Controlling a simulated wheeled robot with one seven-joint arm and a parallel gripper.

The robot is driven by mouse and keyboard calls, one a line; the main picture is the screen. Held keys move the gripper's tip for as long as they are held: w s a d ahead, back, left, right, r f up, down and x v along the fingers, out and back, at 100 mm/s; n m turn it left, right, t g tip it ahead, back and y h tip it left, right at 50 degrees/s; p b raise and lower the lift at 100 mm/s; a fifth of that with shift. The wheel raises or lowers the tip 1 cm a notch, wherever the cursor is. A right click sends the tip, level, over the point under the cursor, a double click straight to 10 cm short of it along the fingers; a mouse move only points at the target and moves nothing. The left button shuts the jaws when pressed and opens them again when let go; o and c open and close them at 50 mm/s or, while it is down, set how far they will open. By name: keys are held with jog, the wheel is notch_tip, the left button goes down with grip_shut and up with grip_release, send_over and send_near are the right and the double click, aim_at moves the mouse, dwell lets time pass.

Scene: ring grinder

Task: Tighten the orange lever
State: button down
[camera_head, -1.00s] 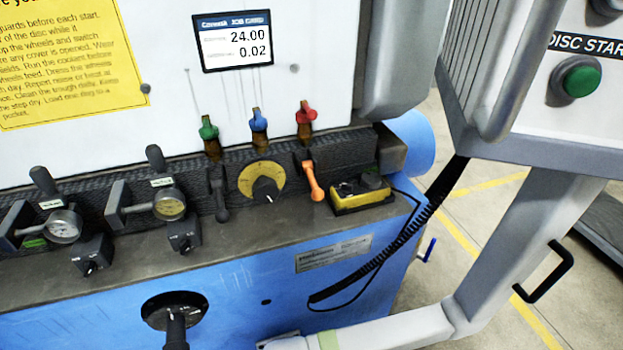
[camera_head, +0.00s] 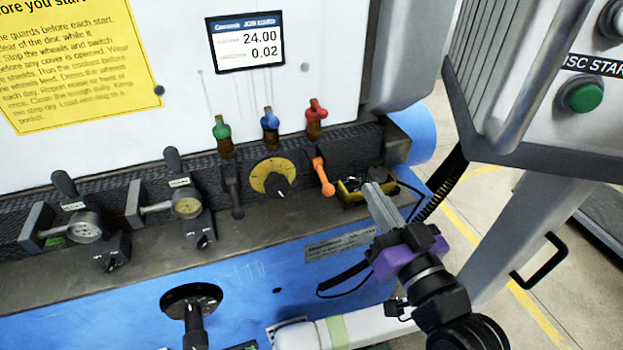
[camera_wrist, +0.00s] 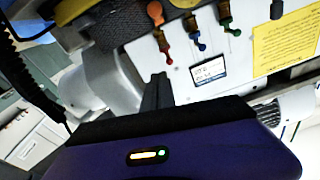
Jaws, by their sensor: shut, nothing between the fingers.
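The orange lever (camera_head: 323,176) is on the dark textured strip of the machine in the head view. It hangs down and slightly to the right from its pivot, ending in a round knob. My gripper (camera_head: 374,190) is to the right of the lever and apart from it, in front of the yellow and black box. Its grey fingers are together and empty. In the wrist view the gripper's dark fingers (camera_wrist: 156,88) point up toward the panel. An orange-red knob (camera_wrist: 155,13) at the top there seems to be the lever's end.
Green (camera_head: 222,128), blue (camera_head: 270,120) and red (camera_head: 315,110) valves stand above the lever. A yellow dial (camera_head: 272,178) and a dark lever (camera_head: 232,190) are to its left. The yellow and black box (camera_head: 350,190) sits close at its right. A coiled cable (camera_head: 440,190) hangs farther right.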

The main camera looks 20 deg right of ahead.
jog(key=shift+w+a+f+n+g+y, duration=0.15)
jog(key=shift+a+f+g, duration=0.1)
jog(key=shift+a+f, duration=0.25)
jog(key=shift+s+a+f+n+g+y, duration=0.15)
jog(key=shift+a+f+g, duration=0.1)
jog(key=shift+f, duration=0.35)
jog(key=shift+w, duration=0.1)
jog(key=p, duration=0.3)
send_over(333, 189)
jog(key=shift+f, duration=1.8)
jog(key=shift+f+b, duration=0.15)
jog(key=shift+b, duration=0.35)
